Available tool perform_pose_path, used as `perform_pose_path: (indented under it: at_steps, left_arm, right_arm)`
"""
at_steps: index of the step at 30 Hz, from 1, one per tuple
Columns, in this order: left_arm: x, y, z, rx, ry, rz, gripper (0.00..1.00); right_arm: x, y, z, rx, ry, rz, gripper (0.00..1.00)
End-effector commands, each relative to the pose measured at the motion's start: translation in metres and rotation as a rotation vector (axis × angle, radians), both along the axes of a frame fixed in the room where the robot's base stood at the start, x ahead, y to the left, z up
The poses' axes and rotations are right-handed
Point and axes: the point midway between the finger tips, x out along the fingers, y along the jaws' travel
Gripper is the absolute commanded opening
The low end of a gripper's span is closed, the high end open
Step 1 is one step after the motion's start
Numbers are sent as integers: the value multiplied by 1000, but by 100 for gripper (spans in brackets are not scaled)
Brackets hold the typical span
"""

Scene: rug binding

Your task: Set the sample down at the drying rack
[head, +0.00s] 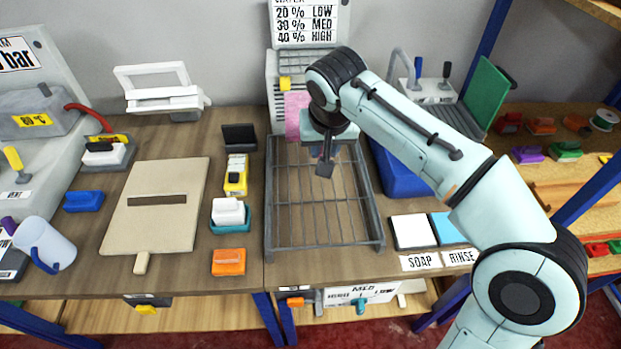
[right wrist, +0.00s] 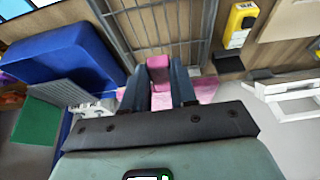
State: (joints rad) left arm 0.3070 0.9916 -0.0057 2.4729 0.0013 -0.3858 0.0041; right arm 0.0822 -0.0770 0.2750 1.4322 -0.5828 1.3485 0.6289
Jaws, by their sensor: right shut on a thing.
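The sample is a pink piece, seen in the head view (head: 297,113) just left of my right wrist, over the back end of the drying rack. My right gripper (head: 324,160) points down over the back part of the rack. In the right wrist view, my right gripper (right wrist: 160,88) is shut on the pink sample (right wrist: 159,63), with more pink spreading beside the fingers. The drying rack (head: 270,205) is a grey wire frame in the middle of the table. Whether the sample touches the rack is hidden by my arm. My left gripper is out of view.
A blue bin (head: 400,175) stands right of the rack, with white and light-blue pads (head: 412,231) in front of it. A yellow device (head: 236,178) and a white block on a teal base (head: 229,213) stand left. A beige board (head: 160,225) lies farther left.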

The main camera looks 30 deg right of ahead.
Motion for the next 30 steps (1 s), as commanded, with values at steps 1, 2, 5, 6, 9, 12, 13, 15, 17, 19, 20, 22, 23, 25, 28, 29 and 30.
perform_pose_path:
  at_steps: [1,2,5,6,9,12,13,15,17,19,20,22,23,25,28,29,30]
  left_arm:
    - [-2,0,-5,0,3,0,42]
    - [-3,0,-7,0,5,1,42]
    - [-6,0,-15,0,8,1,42]
    - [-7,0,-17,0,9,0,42]
    - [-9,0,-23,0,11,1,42]
    - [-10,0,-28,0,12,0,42]
    - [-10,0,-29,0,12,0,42]
    - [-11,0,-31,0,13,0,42]
    - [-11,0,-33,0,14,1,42]
    - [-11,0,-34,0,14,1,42]
    - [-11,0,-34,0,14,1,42]
    - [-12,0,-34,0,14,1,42]
    - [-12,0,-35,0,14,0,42]
    - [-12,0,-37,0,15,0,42]
    - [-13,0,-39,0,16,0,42]
    - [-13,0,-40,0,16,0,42]
    - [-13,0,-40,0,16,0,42]
  right_arm:
    - [-1,-1,-11,-1,4,-1,0]
    - [-1,-1,-18,-1,5,-2,0]
    - [-2,-1,-45,-2,9,-1,0]
    - [-2,-1,-56,-1,9,-1,0]
    - [-2,0,-83,0,8,-1,0]
    - [-2,-1,-109,-1,7,-1,0]
    - [-2,-1,-116,-1,7,-1,0]
    - [-1,-1,-131,0,6,0,0]
    - [-1,-1,-140,0,4,-1,0]
    - [-1,-1,-147,-1,4,-1,0]
    - [-1,-1,-149,-1,3,-1,0]
    - [-1,-1,-153,-1,2,-1,0]
    - [-1,-1,-156,-1,3,-1,0]
    - [-1,0,-167,0,4,-1,0]
    - [-1,0,-183,-1,5,1,0]
    - [-1,0,-187,-1,5,0,0]
    - [-1,0,-190,0,4,-1,0]
